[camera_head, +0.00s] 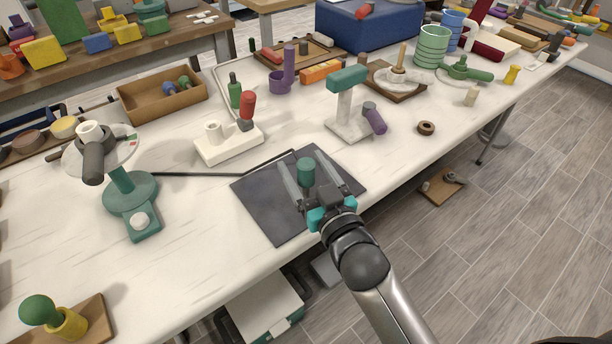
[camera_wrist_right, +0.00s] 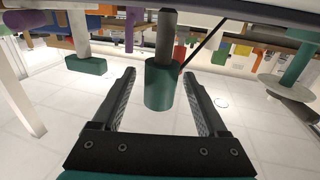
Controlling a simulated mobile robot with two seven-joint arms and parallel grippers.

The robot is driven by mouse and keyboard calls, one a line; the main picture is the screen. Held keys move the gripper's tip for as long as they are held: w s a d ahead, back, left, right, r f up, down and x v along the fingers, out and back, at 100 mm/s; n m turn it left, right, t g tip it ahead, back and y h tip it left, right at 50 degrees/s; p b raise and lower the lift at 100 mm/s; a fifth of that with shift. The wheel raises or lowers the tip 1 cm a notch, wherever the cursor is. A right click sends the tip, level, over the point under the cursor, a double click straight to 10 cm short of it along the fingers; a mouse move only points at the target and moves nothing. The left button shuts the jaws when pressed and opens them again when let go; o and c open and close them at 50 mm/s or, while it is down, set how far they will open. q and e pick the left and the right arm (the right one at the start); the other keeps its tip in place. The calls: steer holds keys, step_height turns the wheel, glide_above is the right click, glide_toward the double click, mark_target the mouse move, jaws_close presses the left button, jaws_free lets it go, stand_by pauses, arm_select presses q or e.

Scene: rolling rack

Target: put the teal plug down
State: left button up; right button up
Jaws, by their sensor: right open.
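The teal plug (camera_head: 306,172) has a teal cylindrical head and stands on the dark grey mat (camera_head: 262,205) near the table's front edge. In the right wrist view, where the scene looks upside down, its teal head (camera_wrist_right: 162,88) and grey shaft (camera_wrist_right: 166,38) show, the shaft pointing toward the mat. My right gripper (camera_head: 303,165) is open, with one finger on each side of the plug. Gaps show between the plug and both fingers in the wrist view (camera_wrist_right: 160,78). My left gripper is not in view.
Left of the mat are a teal stand (camera_head: 130,190) and a thin black rod (camera_head: 205,174). A white block with a red-handled peg (camera_head: 230,145) and a teal-topped white stand (camera_head: 344,105) stand behind it. A brown ring (camera_head: 426,128) lies to the right.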

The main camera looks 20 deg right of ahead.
steer(key=shift+w+a, duration=0.15)
steer(key=shift+w, duration=0.9)
steer(key=shift+c, duration=0.2)
jaws_close()
